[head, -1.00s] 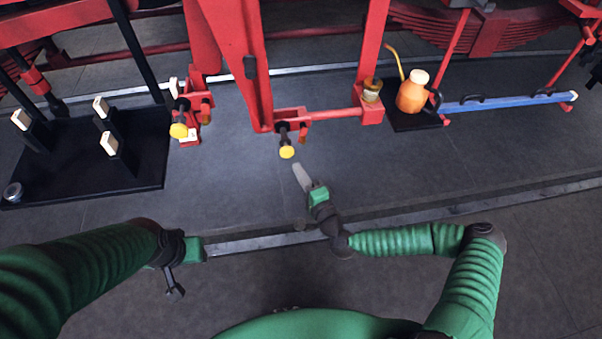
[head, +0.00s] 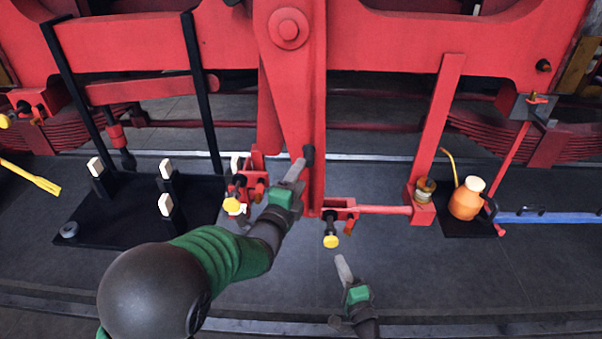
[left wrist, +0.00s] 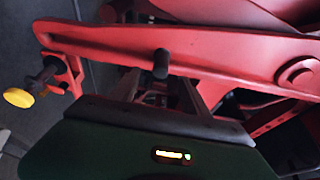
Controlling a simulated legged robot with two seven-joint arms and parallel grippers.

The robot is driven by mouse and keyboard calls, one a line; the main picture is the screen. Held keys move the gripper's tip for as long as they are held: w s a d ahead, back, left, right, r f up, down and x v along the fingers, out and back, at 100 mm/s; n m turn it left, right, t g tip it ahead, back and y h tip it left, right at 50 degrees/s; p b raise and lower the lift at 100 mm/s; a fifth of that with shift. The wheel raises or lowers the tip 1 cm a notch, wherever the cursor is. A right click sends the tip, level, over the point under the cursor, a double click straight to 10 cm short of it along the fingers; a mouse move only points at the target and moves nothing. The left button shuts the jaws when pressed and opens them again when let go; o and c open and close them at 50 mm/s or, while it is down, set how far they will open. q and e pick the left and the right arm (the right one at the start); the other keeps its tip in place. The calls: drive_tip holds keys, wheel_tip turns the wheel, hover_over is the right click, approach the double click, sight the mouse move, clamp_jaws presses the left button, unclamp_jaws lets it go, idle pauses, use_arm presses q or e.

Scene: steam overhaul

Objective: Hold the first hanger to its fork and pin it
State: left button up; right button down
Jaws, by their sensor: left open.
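A long red hanger (head: 312,110) hangs down beside a tapered red plate, below a round boss (head: 289,28). A black peg (head: 308,154) sticks out of it; the peg (left wrist: 161,63) also shows in the left wrist view. At its foot is a red fork-like bracket (head: 345,205) with a yellow-headed pin (head: 331,241). A second yellow-headed pin (head: 233,205) is in a bracket further left. My left gripper (head: 297,171) is open beside the hanger, close to the peg; contact cannot be told. My right gripper (head: 343,268) is low, right of the nearer pin, its jaws seen edge-on.
A black tray (head: 100,228) with several white-topped posts lies at left. An orange can (head: 467,199) stands on a dark mat at right, near a blue bar (head: 550,215). Red beams cross above. The grey floor in front is clear.

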sight(309, 158)
use_arm(q)
drive_tip(key=shift+x, duration=4.35)
drive_tip(key=shift+f, duration=0.1)
clamp_jaws()
drive_tip(key=shift+f, duration=0.2)
